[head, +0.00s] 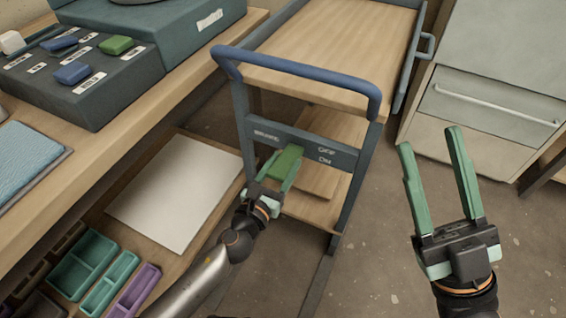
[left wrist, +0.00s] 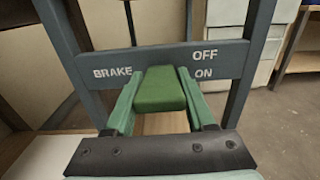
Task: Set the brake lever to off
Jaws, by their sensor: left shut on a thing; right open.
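The brake lever has a green grip (head: 288,162) at the crossbar (head: 262,128) of the cart frame. In the left wrist view the green grip (left wrist: 160,89) sits between BRAKE on the left and OFF above ON on the right. The grip's top is roughly level with ON and below OFF; the lever's pivot is hidden. My left gripper (head: 281,170) is shut on the grip, with a finger on each side. My right gripper (head: 430,140) is open and empty, to the right of the cart above the floor.
The cart (head: 340,65) has a blue push handle (head: 300,68) above the crossbar and wooden shelves. A workbench (head: 150,120) with a dark box of coloured switches (head: 85,85) stands at left. A drawer cabinet (head: 490,100) stands at right. Floor at lower right is clear.

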